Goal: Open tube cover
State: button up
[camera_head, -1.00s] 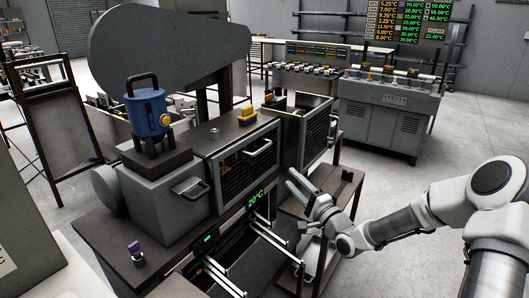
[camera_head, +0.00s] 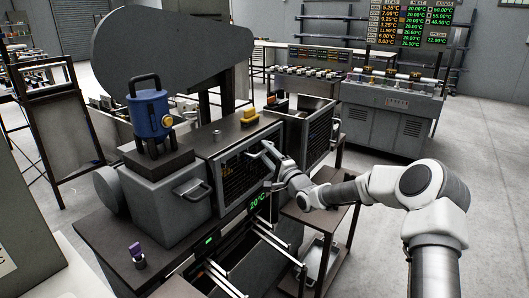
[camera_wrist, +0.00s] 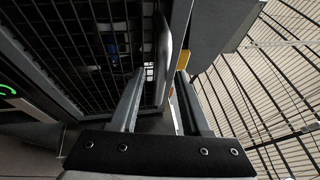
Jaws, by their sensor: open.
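The mesh-fronted cover (camera_head: 240,172) of the grey machine is shut in the head view. Its mesh (camera_wrist: 85,50) fills the left of the wrist view. The cover's pale bar handle (camera_wrist: 163,50) stands out from the mesh, and in the head view it is mostly hidden behind my gripper (camera_head: 270,166). My gripper (camera_wrist: 160,76) is open at the cover's right side. In the wrist view its two fingers point at the handle, whose end lies between the fingertips. I cannot tell whether either finger touches it.
A second mesh box (camera_head: 318,130) stands just right of the cover. A yellow piece (camera_head: 249,116) and a small metal cylinder (camera_head: 217,136) sit on top. A blue canister (camera_head: 149,112) is at the left. Pale rails (camera_head: 272,240) and a low side table (camera_head: 325,212) lie below.

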jog(key=shift+w+a+r, duration=0.1)
jog(key=shift+w+a, duration=0.2)
jog(key=shift+w, duration=0.15)
grip_shut()
dwell(1.2)
